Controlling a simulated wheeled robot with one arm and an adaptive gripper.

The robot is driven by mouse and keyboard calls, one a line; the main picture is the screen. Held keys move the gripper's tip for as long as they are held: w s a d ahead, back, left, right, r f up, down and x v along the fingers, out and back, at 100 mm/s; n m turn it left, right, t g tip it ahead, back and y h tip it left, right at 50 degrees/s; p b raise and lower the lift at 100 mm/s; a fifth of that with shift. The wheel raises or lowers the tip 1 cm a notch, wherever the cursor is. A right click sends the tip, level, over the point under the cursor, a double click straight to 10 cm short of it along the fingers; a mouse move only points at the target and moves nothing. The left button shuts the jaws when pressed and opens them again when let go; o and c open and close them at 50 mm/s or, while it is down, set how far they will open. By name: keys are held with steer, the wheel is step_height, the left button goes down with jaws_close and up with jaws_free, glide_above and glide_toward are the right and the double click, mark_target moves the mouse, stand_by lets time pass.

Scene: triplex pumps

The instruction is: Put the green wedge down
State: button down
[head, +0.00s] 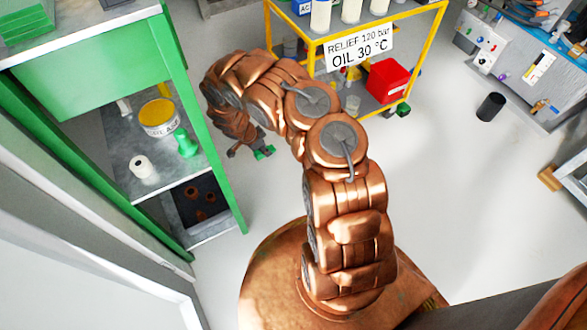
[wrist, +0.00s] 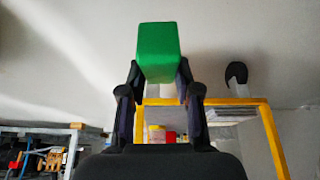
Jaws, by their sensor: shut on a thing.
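The green wedge (wrist: 157,52) shows large in the wrist view, between the fingertips of my gripper (wrist: 158,85). The fingers touch it from both sides and are shut on it. In the head view my gripper (head: 251,150) hangs at the end of my bent arm, just right of the green shelf unit. A small green part of the wedge (head: 264,153) shows there, over bare floor. Most of it is too small or hidden to make out. I cannot tell its height above the floor.
The green shelf unit (head: 205,145) holds a yellow-topped tin (head: 160,118), a white roll (head: 142,168) and a green bottle-like thing (head: 186,143). A yellow trolley (head: 437,45) with a red box (head: 389,81) stands behind. A black cylinder (head: 491,107) stands on the floor at right. Floor between is clear.

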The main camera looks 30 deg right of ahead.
step_height(320, 180, down, 5)
steer(key=a+b, duration=0.2)
steer(key=m+b, duration=0.1)
steer(key=b, duration=0.2)
glide_toward(294, 162)
steer(key=f, duration=0.3)
steer(key=shift+w, duration=0.3)
steer(key=d+f, duration=0.1)
steer(key=d+f+b, duration=0.1)
steer(key=d, duration=0.1)
steer(key=shift+s+f, duration=0.15)
steer(key=shift+f, duration=0.05)
steer(key=shift+d, duration=0.35)
steer(key=shift+f+b, duration=0.25)
steer(key=shift+b, duration=0.2)
steer(key=c, duration=0.8)
jaws_free()
steer(key=shift+r, duration=0.15)
